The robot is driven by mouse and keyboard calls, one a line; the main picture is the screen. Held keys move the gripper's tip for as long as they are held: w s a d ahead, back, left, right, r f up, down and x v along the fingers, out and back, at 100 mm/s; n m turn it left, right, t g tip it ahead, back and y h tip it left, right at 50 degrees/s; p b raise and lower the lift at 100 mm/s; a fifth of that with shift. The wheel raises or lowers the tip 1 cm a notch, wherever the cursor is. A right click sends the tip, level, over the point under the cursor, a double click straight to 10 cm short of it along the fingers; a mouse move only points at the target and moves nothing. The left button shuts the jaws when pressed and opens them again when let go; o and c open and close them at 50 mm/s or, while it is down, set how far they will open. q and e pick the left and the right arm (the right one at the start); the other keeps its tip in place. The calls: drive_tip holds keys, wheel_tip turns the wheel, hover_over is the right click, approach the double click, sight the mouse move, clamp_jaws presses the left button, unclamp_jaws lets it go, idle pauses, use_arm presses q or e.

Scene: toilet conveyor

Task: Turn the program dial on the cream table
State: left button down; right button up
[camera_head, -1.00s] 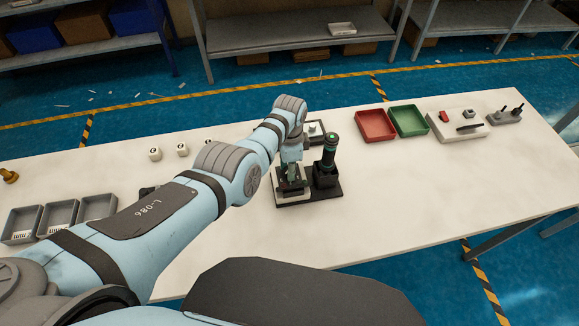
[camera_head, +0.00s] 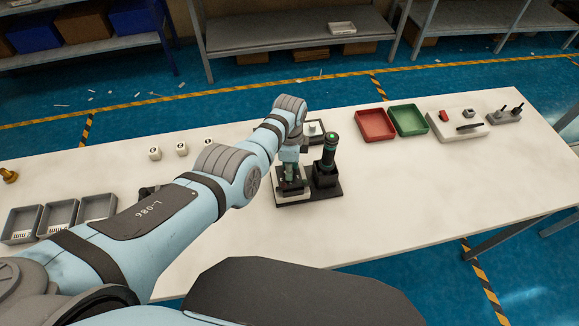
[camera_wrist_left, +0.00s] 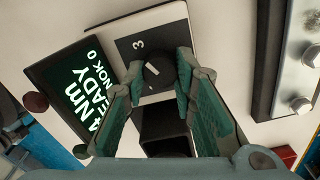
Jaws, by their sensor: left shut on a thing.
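The program dial (camera_wrist_left: 158,72) is a round black knob with a white pointer line, on a pale plate marked "3". It shows in the left wrist view. My left gripper (camera_wrist_left: 162,76) is shut on the dial, one finger on each side of it. In the head view my left gripper (camera_head: 290,182) points down over the dark base of a small station on the cream table (camera_head: 420,190). There the dial is hidden by the gripper.
A lit display (camera_wrist_left: 85,95) stands beside the dial plate. A dark upright cylinder tool (camera_head: 329,155) stands right of the gripper. Red (camera_head: 374,125) and green (camera_head: 408,120) trays lie farther right. The front right of the table is clear.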

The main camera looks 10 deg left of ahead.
use_arm(q)
drive_tip(key=c, duration=1.3)
unclamp_jaws()
drive_tip(key=shift+d, duration=0.1)
wheel_tip(320, 180, up, 12)
